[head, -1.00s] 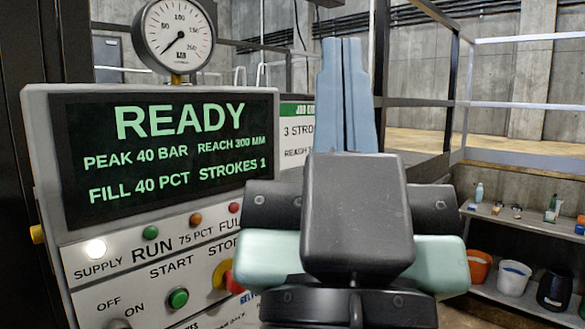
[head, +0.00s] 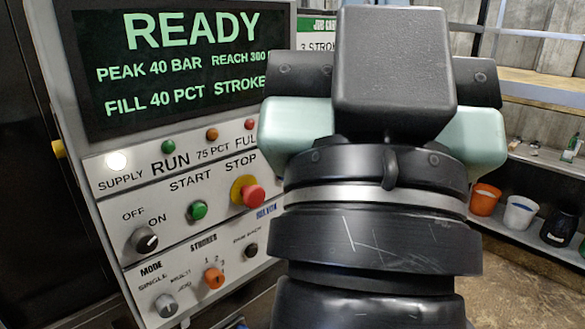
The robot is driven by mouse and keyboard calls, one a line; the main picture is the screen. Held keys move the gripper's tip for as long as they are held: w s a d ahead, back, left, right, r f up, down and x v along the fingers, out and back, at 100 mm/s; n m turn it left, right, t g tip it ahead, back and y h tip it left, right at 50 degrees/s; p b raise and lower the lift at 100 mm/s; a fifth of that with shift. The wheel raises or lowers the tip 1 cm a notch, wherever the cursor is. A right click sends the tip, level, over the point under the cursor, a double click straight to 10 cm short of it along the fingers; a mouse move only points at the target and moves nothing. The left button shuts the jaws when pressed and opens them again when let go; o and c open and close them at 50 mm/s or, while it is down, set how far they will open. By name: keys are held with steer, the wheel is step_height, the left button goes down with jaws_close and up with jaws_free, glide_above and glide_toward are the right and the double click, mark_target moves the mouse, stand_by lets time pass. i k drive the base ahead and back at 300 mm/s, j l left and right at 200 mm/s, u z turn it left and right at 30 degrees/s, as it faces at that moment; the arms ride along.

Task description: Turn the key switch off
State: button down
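The key switch (head: 144,240) is a dark round knob with a light mark, low on the left of the sloped control panel (head: 120,215). It sits under the OFF and ON labels, and its mark points up and right, towards ON. My gripper (head: 393,72) is to the right of the panel, well apart from the switch. Its black body and pale green sides show from behind. Its fingers are out of sight, so its opening cannot be seen.
A green START button (head: 197,210) and a red STOP button (head: 252,194) are right of the switch. Below are a mode knob (head: 166,305) and an orange strokes knob (head: 213,278). The READY display (head: 185,65) is above. Buckets (head: 519,214) stand on a shelf at right.

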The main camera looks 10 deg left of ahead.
mark_target(144, 240)
steer(key=i+l+u, duration=0.25)
steer(key=l+u, duration=0.2)
steer(key=l, duration=0.3)
steer(key=i+l+u, duration=0.25)
steer(key=l, duration=0.15)
steer(key=k+j, duration=0.05)
steer(key=k, duration=0.05)
